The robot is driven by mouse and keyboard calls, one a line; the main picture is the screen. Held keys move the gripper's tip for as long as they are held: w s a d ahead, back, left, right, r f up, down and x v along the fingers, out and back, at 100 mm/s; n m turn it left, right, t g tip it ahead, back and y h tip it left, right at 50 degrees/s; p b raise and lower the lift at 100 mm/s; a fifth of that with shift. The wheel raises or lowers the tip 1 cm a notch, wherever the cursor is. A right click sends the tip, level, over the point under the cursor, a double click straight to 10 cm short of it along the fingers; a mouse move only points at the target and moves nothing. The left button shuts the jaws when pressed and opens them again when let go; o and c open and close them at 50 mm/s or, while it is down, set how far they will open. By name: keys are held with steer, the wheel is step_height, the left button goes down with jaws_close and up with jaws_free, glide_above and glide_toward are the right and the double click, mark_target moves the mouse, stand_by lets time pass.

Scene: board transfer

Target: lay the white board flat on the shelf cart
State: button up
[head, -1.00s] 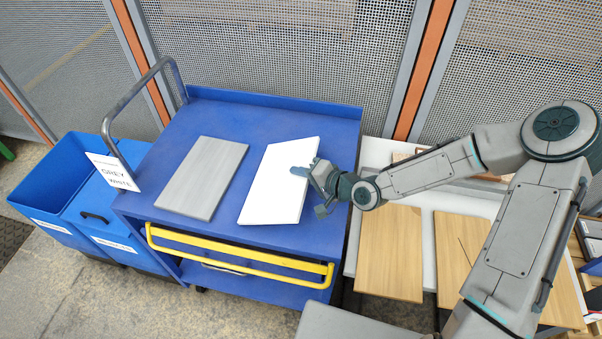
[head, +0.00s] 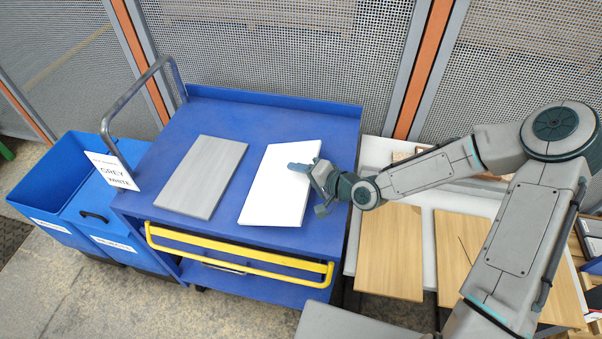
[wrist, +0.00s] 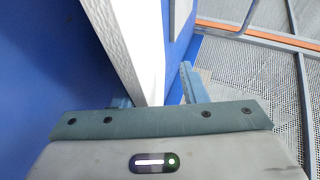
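The white board (head: 275,190) lies flat, or very nearly so, on the blue top deck of the shelf cart (head: 335,125), to the right of a grey board (head: 202,178). My gripper (head: 308,170) is at the white board's right edge, with one finger showing above its surface. In the wrist view, the board (wrist: 145,40) runs between the fingers of my gripper (wrist: 158,92). A gap shows between the board and the right finger, so the gripper looks open. The left finger is mostly hidden.
A sign (head: 112,171) hangs at the cart's grey handle (head: 140,95). Blue bins (head: 65,165) stand left of the cart. A white table (head: 420,240) with wooden boards (head: 390,255) stands to its right. A mesh fence (head: 270,45) closes off the back.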

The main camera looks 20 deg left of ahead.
steer(key=shift+r, duration=0.15)
steer(key=shift+r+h+p, duration=0.2)
steer(key=shift+h+p, duration=0.3)
steer(key=shift+p, duration=0.5)
steer(key=h+p, duration=0.1)
steer(key=g+h+p, duration=0.1)
steer(key=p, duration=0.1)
steer(key=shift+d+r+h, duration=0.15)
steer(key=shift+r+h, duration=0.05)
steer(key=shift+h, duration=0.2)
steer(key=shift+s+g+h+p, duration=0.1)
steer(key=shift+g+h+p, duration=0.5)
steer(key=shift+h, duration=0.6)
steer(key=shift+d+h, duration=0.2)
steer(key=shift+h, duration=0.3)
steer(key=shift+d, duration=0.1)
steer(key=shift+s+d+r+p, duration=0.25)
steer(key=shift+d+r+p, duration=0.15)
steer(key=shift+d, duration=0.3)
steer(key=shift+s+d+r+p, duration=0.25)
steer(key=shift+d+p, duration=0.1)
steer(key=shift+d, duration=0.35)
steer(key=o, duration=0.6)
steer(key=shift+f, duration=0.1)
steer(key=shift+c, duration=0.2)
